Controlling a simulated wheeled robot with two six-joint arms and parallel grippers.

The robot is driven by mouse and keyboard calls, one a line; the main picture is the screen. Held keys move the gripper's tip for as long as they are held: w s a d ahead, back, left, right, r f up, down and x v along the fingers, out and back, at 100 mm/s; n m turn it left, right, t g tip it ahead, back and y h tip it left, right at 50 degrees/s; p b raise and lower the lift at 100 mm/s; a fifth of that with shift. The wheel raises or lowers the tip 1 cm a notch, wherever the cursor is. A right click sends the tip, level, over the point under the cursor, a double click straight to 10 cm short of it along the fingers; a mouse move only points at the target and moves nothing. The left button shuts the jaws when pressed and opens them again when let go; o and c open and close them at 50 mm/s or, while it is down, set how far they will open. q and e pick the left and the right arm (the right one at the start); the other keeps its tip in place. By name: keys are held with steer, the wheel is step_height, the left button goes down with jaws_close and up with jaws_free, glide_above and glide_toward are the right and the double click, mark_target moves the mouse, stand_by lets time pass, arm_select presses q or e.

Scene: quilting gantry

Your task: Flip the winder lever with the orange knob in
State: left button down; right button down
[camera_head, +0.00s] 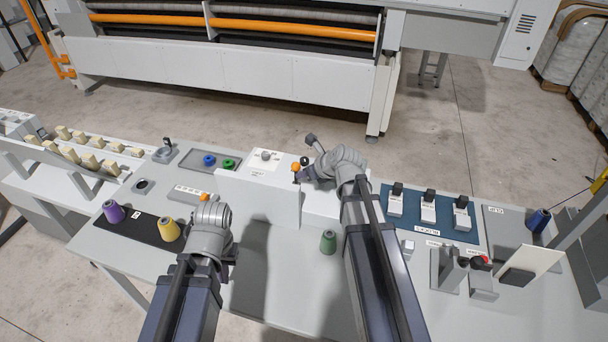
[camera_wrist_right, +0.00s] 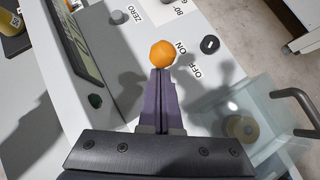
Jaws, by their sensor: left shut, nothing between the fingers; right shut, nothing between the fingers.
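The orange knob (camera_head: 296,167) of the lever stands at the right part of the white winder housing (camera_head: 258,182). In the right wrist view the orange knob (camera_wrist_right: 162,53) is close beside the ON label, with OFF further right; its stem is hidden. My right gripper (camera_wrist_right: 162,76) is shut and empty, its tips right at the knob; I cannot tell whether they touch. In the head view the right gripper (camera_head: 309,174) comes to the knob from the right. My left gripper (camera_head: 224,250) is shut and empty over the table's left part, its fingertips mostly hidden.
Purple (camera_head: 113,212) and yellow (camera_head: 168,229) cones stand at left. A green cone (camera_head: 328,241) stands between my arms. A tray (camera_head: 208,154) holds blue and green spools behind. A blue mat (camera_head: 416,222) with several switches lies right of my right arm.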

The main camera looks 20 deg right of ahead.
arm_select(q)
steer(key=shift+r, duration=0.1)
arm_select(e)
steer(key=shift+w, duration=0.1)
arm_select(q)
steer(key=shift+r+p, duration=0.2)
steer(key=shift+p, duration=0.1)
arm_select(e)
steer(key=shift+w+d+r+g, duration=0.1)
steer(key=shift+w+d+g, duration=0.05)
steer(key=shift+g, duration=0.15)
arm_select(q)
steer(key=shift+r, duration=0.2)
arm_select(e)
steer(key=shift+w+d+m, duration=0.1)
steer(key=shift+w+m, duration=0.05)
steer(key=shift+m, duration=0.15)
